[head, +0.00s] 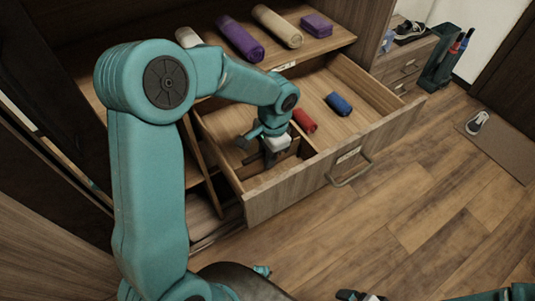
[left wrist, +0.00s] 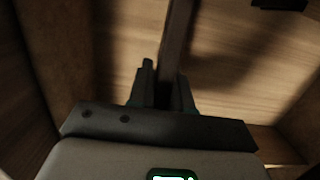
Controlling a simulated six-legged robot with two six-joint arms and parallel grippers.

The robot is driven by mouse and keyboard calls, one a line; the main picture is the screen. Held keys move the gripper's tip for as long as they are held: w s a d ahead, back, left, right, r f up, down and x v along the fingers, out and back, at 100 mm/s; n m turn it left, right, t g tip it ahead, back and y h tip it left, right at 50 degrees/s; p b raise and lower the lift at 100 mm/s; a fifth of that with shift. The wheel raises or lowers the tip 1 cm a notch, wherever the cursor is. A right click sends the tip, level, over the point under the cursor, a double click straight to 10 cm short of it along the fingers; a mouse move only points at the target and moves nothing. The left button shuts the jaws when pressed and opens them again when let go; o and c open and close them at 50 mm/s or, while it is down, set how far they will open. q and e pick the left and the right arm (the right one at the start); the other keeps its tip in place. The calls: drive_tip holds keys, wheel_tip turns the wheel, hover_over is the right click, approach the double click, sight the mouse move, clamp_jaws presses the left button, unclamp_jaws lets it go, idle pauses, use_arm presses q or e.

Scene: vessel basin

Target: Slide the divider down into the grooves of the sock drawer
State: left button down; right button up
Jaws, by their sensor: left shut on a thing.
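The sock drawer (head: 290,187) is pulled open, with its handled front facing right and down in the head view. My left gripper (head: 272,155) is inside the left part of the drawer, pointing down. In the left wrist view my left gripper (left wrist: 162,88) is shut on the divider (left wrist: 177,40), a thin wooden board running away between the fingers. Most of the divider is hidden by the gripper in the head view. Whether its ends sit in the grooves cannot be told. My right gripper (head: 360,296) shows only partly at the bottom edge.
A red roll (head: 304,120) and a blue roll (head: 338,103) lie in the drawer, right of my left gripper. Purple (head: 240,38) and beige (head: 278,26) rolls lie on the shelf above. The wooden floor (head: 420,190) before the drawer is clear.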

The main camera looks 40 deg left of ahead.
use_arm(q)
drive_tip(key=shift+f+b, duration=0.45)
drive_tip(key=shift+f, duration=0.25)
drive_tip(key=c, duration=1)
unclamp_jaws()
drive_tip(key=shift+o, duration=0.2)
drive_tip(key=shift+r, duration=0.15)
wheel_tip(320, 180, up, 16)
drive_tip(key=w+p, duration=0.1)
drive_tip(key=p, duration=0.2)
drive_tip(key=shift+w+d, duration=0.4)
drive_tip(key=shift+r, duration=0.1)
